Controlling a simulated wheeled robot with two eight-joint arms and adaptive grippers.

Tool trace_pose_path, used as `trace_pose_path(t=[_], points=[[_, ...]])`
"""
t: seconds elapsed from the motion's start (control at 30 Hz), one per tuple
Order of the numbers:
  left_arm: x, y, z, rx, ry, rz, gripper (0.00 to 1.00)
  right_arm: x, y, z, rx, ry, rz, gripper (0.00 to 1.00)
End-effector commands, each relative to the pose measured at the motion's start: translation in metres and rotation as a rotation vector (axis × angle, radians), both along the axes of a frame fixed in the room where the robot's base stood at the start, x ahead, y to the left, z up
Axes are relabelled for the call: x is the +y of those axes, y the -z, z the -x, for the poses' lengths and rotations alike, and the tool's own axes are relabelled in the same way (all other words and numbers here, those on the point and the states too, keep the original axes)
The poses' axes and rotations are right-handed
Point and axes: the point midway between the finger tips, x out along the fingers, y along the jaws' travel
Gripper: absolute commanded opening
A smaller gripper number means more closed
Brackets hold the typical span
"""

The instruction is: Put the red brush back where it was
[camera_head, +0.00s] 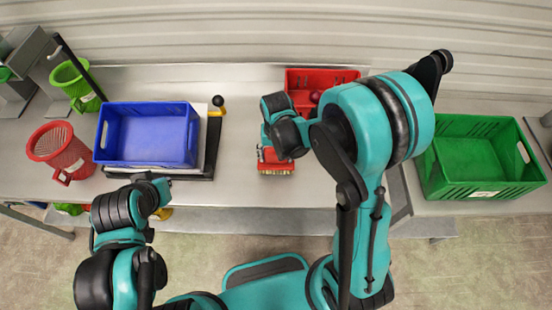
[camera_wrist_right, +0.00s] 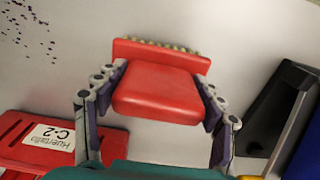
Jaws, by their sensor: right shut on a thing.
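The red brush (camera_head: 275,163) has a red block body and pale bristles. It shows below my right gripper in the head view, over the grey table. In the right wrist view the brush (camera_wrist_right: 160,88) sits between the fingers of my right gripper (camera_wrist_right: 160,92), which is shut on its two sides. The bristles face the far edge of that view. Whether the brush touches the table I cannot tell. My left gripper (camera_head: 160,184) is near the table's front edge, away from the brush; its fingers are too small to judge.
A red crate (camera_head: 322,76) stands behind my right arm, partly hidden; its label shows in the wrist view (camera_wrist_right: 55,140). A blue crate (camera_head: 150,134) sits on a scale left of the brush. A green crate (camera_head: 480,190) is right. Red (camera_head: 62,150) and green baskets (camera_head: 75,82) stand left.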

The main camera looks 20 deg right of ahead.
Motion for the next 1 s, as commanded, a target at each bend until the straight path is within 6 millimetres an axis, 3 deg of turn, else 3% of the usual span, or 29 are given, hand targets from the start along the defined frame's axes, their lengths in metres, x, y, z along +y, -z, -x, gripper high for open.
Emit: trace_pose_path(t=[0.1,0.47,0.5,0.57,1.0], points=[[0.000,0.005,0.000,0.000,0.000,0.000,0.00,0.000,0.015,0.000,0.000,0.000,0.000,0.46],[0.000,0.009,0.000,0.000,0.000,0.000,0.00,0.000,0.018,0.000,0.000,0.000,0.000,0.46],[0.000,0.008,0.000,0.000,0.000,0.000,0.00,0.000,0.017,0.000,0.000,0.000,0.000,0.76],[0.000,0.007,0.000,0.000,0.000,0.000,0.00,0.000,0.017,0.000,0.000,0.000,0.000,0.89],[0.000,0.001,0.000,0.000,0.000,0.000,0.00,0.000,0.008,0.000,0.000,0.000,0.000,0.89]])
